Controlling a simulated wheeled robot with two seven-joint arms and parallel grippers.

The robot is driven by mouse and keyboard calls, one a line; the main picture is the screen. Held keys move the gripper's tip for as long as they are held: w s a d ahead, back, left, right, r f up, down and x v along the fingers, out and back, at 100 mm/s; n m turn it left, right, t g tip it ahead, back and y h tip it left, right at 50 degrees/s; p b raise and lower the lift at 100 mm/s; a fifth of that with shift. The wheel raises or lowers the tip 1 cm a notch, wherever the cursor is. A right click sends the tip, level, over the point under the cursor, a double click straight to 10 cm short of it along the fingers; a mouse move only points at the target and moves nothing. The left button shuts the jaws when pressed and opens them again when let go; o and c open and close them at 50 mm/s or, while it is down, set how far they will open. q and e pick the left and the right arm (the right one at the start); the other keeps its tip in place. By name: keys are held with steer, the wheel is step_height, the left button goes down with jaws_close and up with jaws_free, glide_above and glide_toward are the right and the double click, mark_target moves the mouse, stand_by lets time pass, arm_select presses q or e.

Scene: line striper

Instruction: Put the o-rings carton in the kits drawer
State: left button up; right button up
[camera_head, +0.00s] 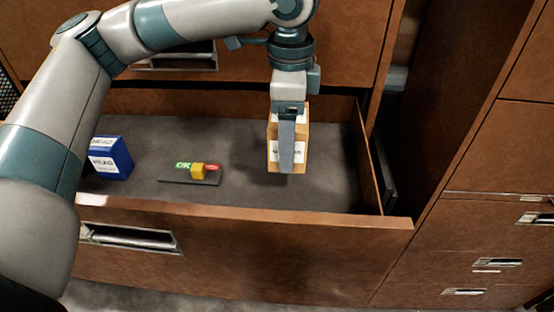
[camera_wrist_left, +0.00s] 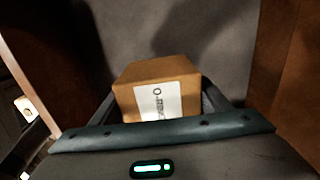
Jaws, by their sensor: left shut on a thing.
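A tan o-rings carton (camera_head: 273,150) with a white label is held by my left gripper (camera_head: 288,160) inside the open drawer, toward its right side. The carton also shows in the left wrist view (camera_wrist_left: 155,85), between the two fingers, with a label starting "O-R". My left gripper is shut on it, pointing down. A finger covers part of the carton in the head view. I cannot tell whether the carton's bottom touches the drawer floor. The open wooden drawer (camera_head: 240,225) has a grey floor. My right gripper is not in view.
A blue box (camera_head: 110,157) with white labels stands at the drawer's left. A dark plate with a yellow block and green and red marks (camera_head: 195,172) lies mid-drawer. Drawer floor around the carton is clear. Closed drawers (camera_head: 480,235) stand at right.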

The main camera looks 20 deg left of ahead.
arm_select(q)
step_height(320, 180, down, 3)
steer(key=shift+f+p, duration=0.2)
steer(key=shift+p, duration=0.4)
steer(key=shift+f, duration=0.3)
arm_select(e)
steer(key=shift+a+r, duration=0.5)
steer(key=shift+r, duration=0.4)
arm_select(q)
step_height(320, 180, down, 2)
steer(key=shift+f+p, duration=0.25)
steer(key=shift+p, duration=0.45)
steer(key=shift+f, duration=0.55)
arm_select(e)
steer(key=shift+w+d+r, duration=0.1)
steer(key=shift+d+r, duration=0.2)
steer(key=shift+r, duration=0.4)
arm_select(q)
steer(key=shift+f, duration=0.15)
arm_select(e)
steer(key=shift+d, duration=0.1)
